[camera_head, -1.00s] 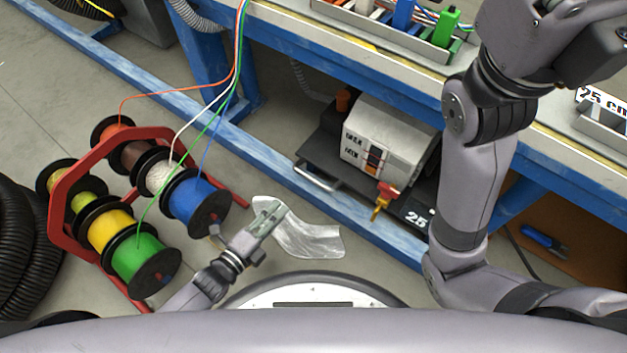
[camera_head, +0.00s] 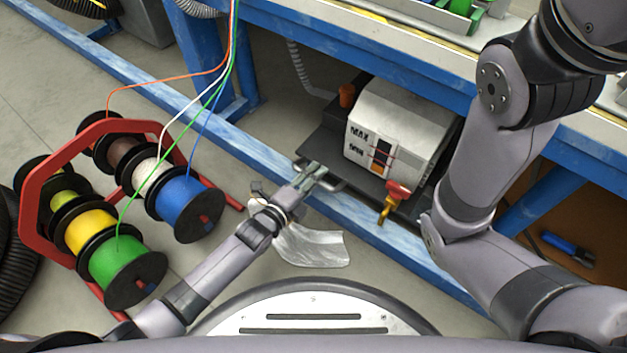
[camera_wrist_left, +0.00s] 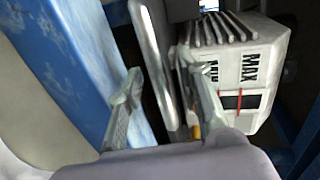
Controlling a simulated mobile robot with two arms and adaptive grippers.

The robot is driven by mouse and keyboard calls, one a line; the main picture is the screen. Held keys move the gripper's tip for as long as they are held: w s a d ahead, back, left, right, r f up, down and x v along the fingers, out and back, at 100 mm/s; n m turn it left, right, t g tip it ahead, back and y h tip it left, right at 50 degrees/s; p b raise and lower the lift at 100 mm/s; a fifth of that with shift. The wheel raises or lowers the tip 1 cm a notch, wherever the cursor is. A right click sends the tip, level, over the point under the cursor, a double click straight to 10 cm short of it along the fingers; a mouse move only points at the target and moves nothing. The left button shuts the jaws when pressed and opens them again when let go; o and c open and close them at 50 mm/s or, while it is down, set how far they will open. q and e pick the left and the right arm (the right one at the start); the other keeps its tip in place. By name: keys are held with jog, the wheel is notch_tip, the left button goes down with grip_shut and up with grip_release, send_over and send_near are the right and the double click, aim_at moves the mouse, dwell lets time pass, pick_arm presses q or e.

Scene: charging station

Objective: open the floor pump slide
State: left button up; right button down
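The floor pump (camera_head: 408,125) is a white box with MAX and MIN marks, sitting on a black slide (camera_head: 318,146) under the blue workbench. A metal handle (camera_head: 338,185) is on the slide's front edge. My left gripper (camera_head: 314,171) is at this handle. In the left wrist view, the left gripper's fingers (camera_wrist_left: 158,68) are apart, with the handle bar (camera_wrist_left: 156,55) between them. A gap shows on the left side of the bar. The pump (camera_wrist_left: 250,65) shows just right of the fingers. My right gripper is outside the head view; only its arm shows on the right.
A blue bench rail (camera_head: 245,150) runs along the floor in front of the slide. A red valve (camera_head: 397,190) with a yellow part sticks out at the pump's front. A red rack (camera_head: 32,195) of wire spools stands left of my left arm. A silvery sheet (camera_head: 312,246) lies on the floor.

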pick_arm(q)
jog(key=shift+c, duration=0.3)
grip_shut()
dwell(0.6)
